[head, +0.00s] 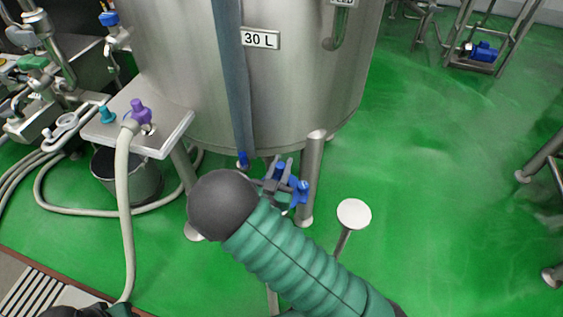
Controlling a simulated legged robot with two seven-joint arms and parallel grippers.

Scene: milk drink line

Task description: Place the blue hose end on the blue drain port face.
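My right gripper (279,175) is in front of the tank's lower edge, just beyond my dark round wrist joint. Its grey fingers are small and partly hidden. Blue parts (300,191) show at and between the fingers; I cannot tell whether they are the blue hose end or part of the gripper, nor whether the grip is closed. A small blue fitting (243,160) sits left of the gripper, at the foot of a grey-blue vertical strip on the tank, apart from the fingers. I cannot tell for sure which blue part is the drain port face. My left gripper is not clearly in view.
The steel tank (180,70) marked 30 L stands on legs (313,165). A steel shelf (175,138) at left holds a teal fitting (107,114) and a purple hose end (140,112). A bucket (140,180) stands below.

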